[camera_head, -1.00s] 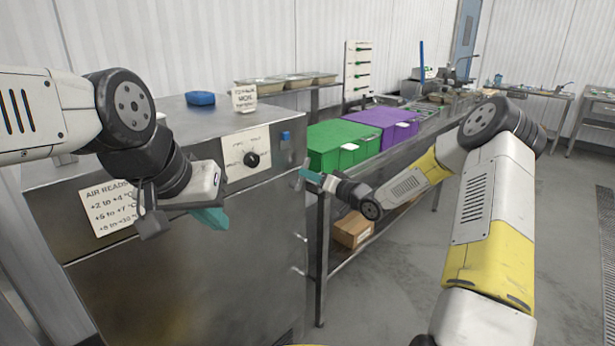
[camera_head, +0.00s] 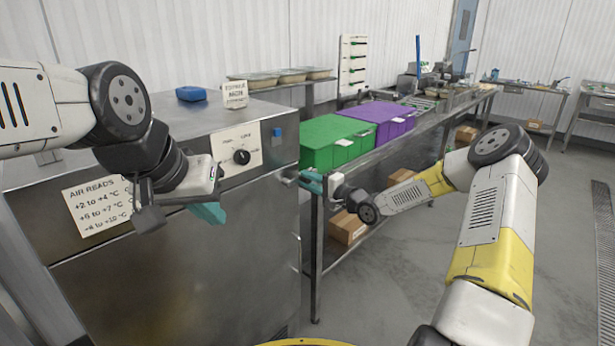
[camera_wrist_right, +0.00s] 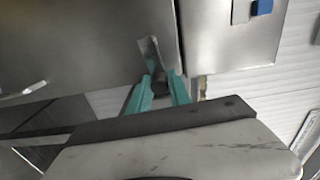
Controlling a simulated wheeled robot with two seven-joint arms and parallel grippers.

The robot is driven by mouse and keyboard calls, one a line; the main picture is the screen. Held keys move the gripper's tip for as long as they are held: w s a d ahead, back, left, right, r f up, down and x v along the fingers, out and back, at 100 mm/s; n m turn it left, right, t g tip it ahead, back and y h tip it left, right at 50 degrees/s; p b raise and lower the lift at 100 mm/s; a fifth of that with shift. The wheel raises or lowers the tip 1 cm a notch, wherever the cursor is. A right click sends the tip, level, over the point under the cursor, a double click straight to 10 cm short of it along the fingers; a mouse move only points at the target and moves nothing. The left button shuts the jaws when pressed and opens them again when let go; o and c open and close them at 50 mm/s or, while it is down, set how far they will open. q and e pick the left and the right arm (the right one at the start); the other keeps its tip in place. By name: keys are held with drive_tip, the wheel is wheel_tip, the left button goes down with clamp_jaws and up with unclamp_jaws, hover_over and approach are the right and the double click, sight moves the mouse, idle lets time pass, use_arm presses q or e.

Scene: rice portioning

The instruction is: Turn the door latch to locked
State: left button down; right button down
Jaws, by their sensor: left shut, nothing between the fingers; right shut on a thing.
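The door latch (camera_wrist_right: 149,54) is a small metal lever at the right edge of the steel cabinet (camera_head: 180,275). It also shows, small, in the head view (camera_head: 289,176). My right gripper (camera_head: 308,182) is at that edge, its teal fingers shut on the latch; in the right wrist view the fingers (camera_wrist_right: 158,92) sit on both sides of the latch's round dark hub. The lever sticks out beyond the fingertips, tilted. My left gripper (camera_head: 208,213) is shut and empty in front of the cabinet's upper left front.
A dial panel (camera_head: 238,155) and a blue switch (camera_head: 277,136) are on the cabinet front. A blue object (camera_head: 191,93) and a white sign (camera_head: 235,95) stand on top. Green (camera_head: 338,143) and purple (camera_head: 386,121) boxes stand on the bench to the right. The floor on the right is clear.

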drive_tip(key=shift+a+f+m, duration=0.1)
drive_tip(key=shift+f+m, duration=0.1)
drive_tip(key=shift+m, duration=0.9)
drive_tip(key=shift+f, duration=0.1)
drive_tip(key=c, duration=1.3)
unclamp_jaws()
drive_tip(key=shift+f, duration=0.1)
drive_tip(key=shift+o, duration=0.2)
drive_tip(key=shift+d, duration=0.25)
drive_tip(key=v, duration=0.7)
drive_tip(key=shift+s, duration=0.3)
drive_tip(key=shift+d, duration=0.15)
